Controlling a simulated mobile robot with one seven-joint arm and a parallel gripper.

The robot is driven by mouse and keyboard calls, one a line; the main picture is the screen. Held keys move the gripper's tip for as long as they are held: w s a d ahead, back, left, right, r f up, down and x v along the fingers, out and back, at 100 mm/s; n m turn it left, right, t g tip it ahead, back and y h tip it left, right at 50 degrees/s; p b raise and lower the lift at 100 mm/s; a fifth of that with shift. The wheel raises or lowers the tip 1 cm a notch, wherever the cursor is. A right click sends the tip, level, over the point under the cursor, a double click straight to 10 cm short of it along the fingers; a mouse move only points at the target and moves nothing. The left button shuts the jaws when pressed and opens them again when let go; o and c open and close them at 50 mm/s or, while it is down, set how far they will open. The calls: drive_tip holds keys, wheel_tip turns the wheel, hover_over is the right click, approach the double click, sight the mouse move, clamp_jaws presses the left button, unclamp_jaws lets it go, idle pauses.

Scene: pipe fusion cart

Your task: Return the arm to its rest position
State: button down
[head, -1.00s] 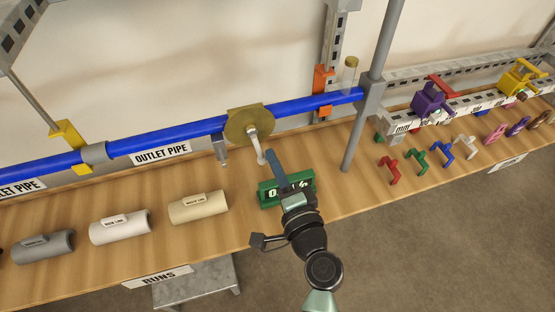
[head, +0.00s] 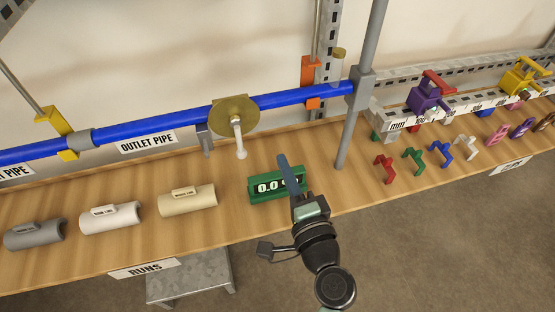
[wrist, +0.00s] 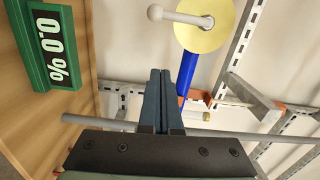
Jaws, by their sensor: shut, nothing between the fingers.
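My gripper (head: 284,162) is shut and empty in the head view, raised in front of the green display block (head: 262,189) and partly covering its digits. In the wrist view its two fingers (wrist: 160,75) lie together with nothing between them. The green display also shows there (wrist: 52,45) and reads 0.0 %. A brass disc with a pale lever handle (head: 236,117) is on the blue outlet pipe (head: 290,97), up and to the left of the fingertips. The disc shows in the wrist view too (wrist: 205,32), apart from the fingers.
Grey (head: 35,234), white (head: 111,218) and beige (head: 188,200) pipe pieces lie on the wooden bench to the left. A grey upright post (head: 350,130) stands right of my gripper. Several coloured clips, including a red one (head: 385,168), sit at right. Open floor lies in front.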

drive_tip(key=a+b+v, duration=0.1)
drive_tip(key=v, duration=0.5)
drive_tip(key=w+a+r+n+t+p, duration=0.25)
drive_tip(key=r+n, duration=0.25)
drive_tip(key=r, duration=1)
drive_tip(key=w+a+r+n+t+p, duration=0.1)
drive_tip(key=w+r+n+p, duration=0.3)
drive_tip(key=r, duration=1.1)
drive_tip(key=s+r+n+t+h, duration=0.2)
drive_tip(key=s+r, duration=0.3)
drive_tip(key=r, duration=0.7)
drive_tip(key=s+d+r+n+t+h+p, duration=0.1)
drive_tip(key=s+r+t+h, duration=0.3)
drive_tip(key=r, duration=0.9)
drive_tip(key=shift+s+d+r+n+t, duration=0.2)
drive_tip(key=shift+s+r+n+t, duration=0.3)
drive_tip(key=shift+s, duration=0.7)
